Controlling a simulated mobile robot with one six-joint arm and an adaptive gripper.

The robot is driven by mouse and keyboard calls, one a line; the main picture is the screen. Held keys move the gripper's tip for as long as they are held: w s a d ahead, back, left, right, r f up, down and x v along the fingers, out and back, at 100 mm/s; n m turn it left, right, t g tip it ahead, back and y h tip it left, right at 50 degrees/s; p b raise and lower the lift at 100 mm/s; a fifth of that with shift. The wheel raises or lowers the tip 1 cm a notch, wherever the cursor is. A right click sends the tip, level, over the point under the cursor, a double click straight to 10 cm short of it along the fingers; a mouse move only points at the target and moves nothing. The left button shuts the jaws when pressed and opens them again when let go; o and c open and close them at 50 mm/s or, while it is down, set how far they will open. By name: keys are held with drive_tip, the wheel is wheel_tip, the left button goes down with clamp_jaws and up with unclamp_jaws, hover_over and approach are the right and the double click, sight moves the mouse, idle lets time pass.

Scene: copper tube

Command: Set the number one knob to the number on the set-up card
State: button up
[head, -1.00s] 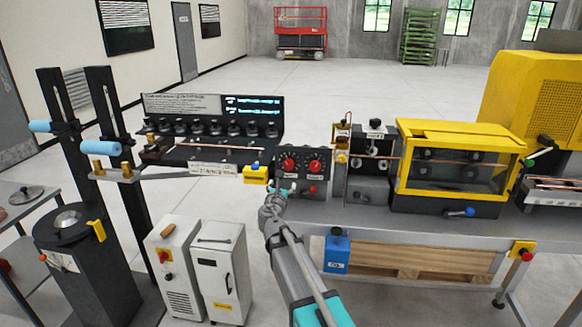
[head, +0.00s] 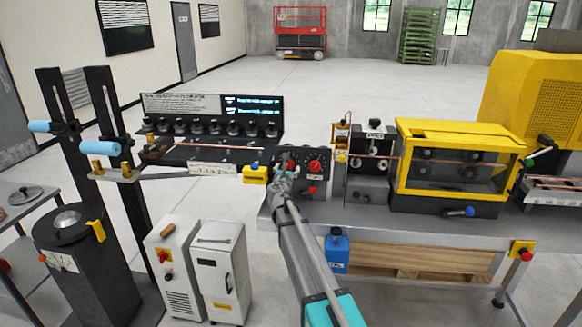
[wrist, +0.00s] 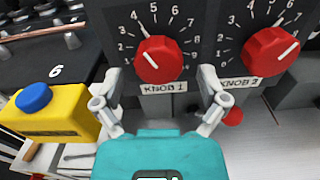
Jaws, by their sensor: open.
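The red number one knob (wrist: 158,60) is on a dark panel in the wrist view, above a "KNOB 1" label.
A second red knob (wrist: 271,55), labelled knob 2, is close on the right. A yellow box (wrist: 50,110) with a blue button stands at the left, near my left finger.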

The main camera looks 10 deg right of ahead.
drive_tip(key=shift+x, duration=0.9)
drive_tip(key=c, duration=1.1)
drive_tip(key=shift+d, duration=0.45)
drive_tip(key=shift+a, duration=0.3)
drive_tip(key=shift+c, duration=0.2)
drive_tip(key=shift+a+m, duration=0.1)
drive_tip(key=shift+m, duration=0.2)
